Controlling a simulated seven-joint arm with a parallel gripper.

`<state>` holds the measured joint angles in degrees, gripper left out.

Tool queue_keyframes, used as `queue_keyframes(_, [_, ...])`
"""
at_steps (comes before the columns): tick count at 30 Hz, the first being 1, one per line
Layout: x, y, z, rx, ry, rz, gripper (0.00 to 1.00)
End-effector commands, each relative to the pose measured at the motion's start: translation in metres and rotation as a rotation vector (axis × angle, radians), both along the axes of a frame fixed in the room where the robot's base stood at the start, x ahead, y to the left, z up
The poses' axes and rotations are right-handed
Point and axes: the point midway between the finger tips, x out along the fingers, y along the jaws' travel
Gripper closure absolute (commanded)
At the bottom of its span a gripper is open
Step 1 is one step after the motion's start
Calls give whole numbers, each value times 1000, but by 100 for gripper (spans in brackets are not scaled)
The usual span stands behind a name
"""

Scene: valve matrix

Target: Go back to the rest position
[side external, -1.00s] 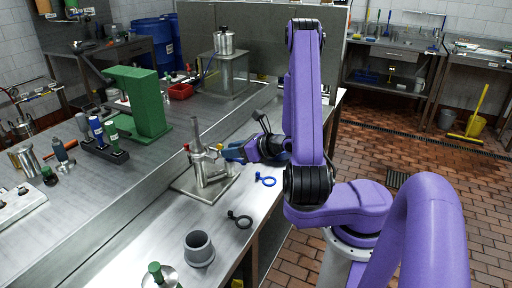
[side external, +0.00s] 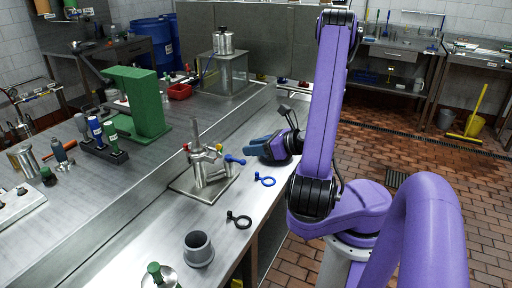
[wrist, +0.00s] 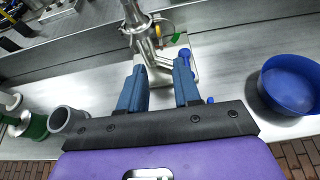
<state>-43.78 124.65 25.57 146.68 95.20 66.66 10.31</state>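My gripper (side external: 262,150) hangs above the steel bench, to the right of the metal valve assembly (side external: 198,168), with a gap between them. In the wrist view its two blue fingers (wrist: 160,88) are spread apart with nothing between them. The valve stands upright on a square plate and carries red, yellow and blue handles. Its blue handle (side external: 235,160) points toward my gripper and is apart from it. The valve assembly (wrist: 145,32) also shows ahead of the fingers in the wrist view.
A blue ring tag (side external: 266,181), a black ring tag (side external: 241,221) and a grey cup (side external: 199,250) are on the front bench. A blue bowl (wrist: 290,84) lies right of the fingers in the wrist view. A green block stand (side external: 139,105) is behind the valve.

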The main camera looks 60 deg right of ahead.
Motion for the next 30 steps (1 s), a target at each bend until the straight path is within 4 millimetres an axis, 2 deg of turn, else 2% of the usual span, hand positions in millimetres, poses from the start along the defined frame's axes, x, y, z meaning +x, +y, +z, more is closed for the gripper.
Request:
queue_keyframes(14, [3, 4, 1, -7, 2, 28, 67])
queue_keyframes(17, [15, 15, 3, -27, 8, 103, 67])
queue_keyframes(24, [48, 59, 9, -106, 24, 406, 67])
queue_keyframes(30, [63, 96, 12, -185, 33, 664, 67])
